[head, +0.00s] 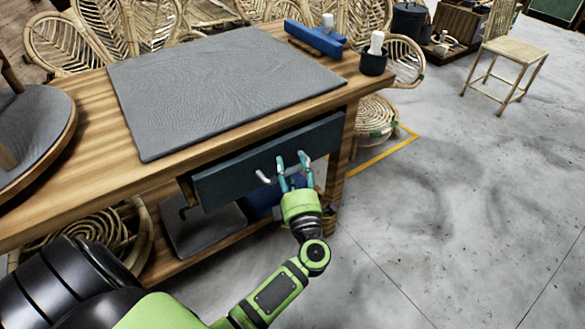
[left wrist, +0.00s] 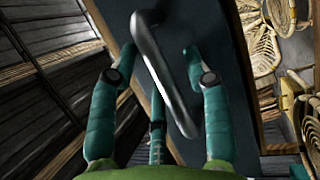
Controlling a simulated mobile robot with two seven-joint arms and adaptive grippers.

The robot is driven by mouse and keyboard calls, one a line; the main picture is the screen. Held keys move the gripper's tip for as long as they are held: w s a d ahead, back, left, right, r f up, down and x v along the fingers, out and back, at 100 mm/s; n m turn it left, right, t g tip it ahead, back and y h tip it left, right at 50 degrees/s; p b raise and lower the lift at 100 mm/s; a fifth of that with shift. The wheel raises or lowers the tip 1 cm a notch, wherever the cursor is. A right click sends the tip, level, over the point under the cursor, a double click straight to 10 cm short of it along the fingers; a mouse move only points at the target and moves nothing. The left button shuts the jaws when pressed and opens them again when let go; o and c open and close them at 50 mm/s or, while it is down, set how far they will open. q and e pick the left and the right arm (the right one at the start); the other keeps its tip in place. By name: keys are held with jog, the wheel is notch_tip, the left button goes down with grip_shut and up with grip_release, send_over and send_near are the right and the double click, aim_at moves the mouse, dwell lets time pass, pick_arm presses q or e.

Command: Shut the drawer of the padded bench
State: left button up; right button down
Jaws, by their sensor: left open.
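The padded bench (head: 95,100) has a wooden top with a grey textured pad (head: 225,85). Its dark blue-grey drawer (head: 230,180) is under the front edge, and its front seems to stand a little out from the bench; how far is hard to tell. The drawer's silver bar handle (head: 263,177) is partly hidden by my left gripper (head: 291,160). In the left wrist view the left gripper (left wrist: 158,55) is open, its teal fingers on both sides of the handle (left wrist: 165,75). I cannot tell whether they touch it. My right gripper is out of view.
A blue tool (head: 315,38) and a black cup (head: 373,62) stand at the bench's far right end. A round padded piece (head: 50,130) lies at the left. The concrete floor right of the bench is clear.

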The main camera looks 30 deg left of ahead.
pick_arm(q)
jog(key=shift+w, duration=0.1)
